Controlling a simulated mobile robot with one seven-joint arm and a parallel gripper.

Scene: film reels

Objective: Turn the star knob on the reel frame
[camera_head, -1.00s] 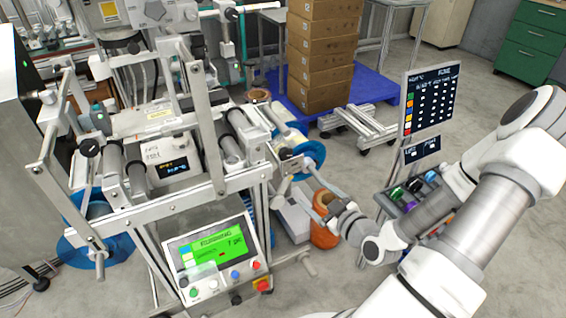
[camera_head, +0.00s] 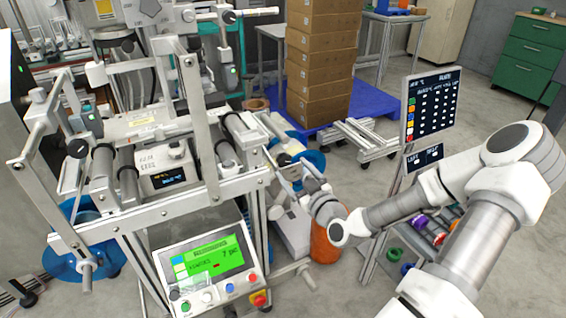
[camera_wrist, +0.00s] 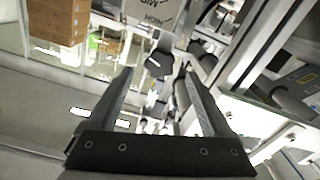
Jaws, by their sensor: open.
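The reel frame (camera_head: 170,207) is a silver metal stand with rails and rollers at the left and centre of the head view. A small dark knob (camera_head: 284,160) shows at its right end, beside a blue reel; its star shape is too small to make out. In the wrist view a dark lobed knob (camera_wrist: 158,64) lies beyond the fingertips, roughly between them. My gripper (camera_head: 304,172) is just right of the frame's end, close to the knob. The wrist view shows its two fingers (camera_wrist: 159,78) spread with nothing held. I cannot tell the exact gap to the knob.
A control panel (camera_head: 210,264) with a green screen is on the frame's front. An orange container (camera_head: 325,243) stands below my gripper. A dark sign (camera_head: 432,105) and a rack of coloured spools stand at right. Cardboard boxes (camera_head: 320,65) sit on a blue pallet behind.

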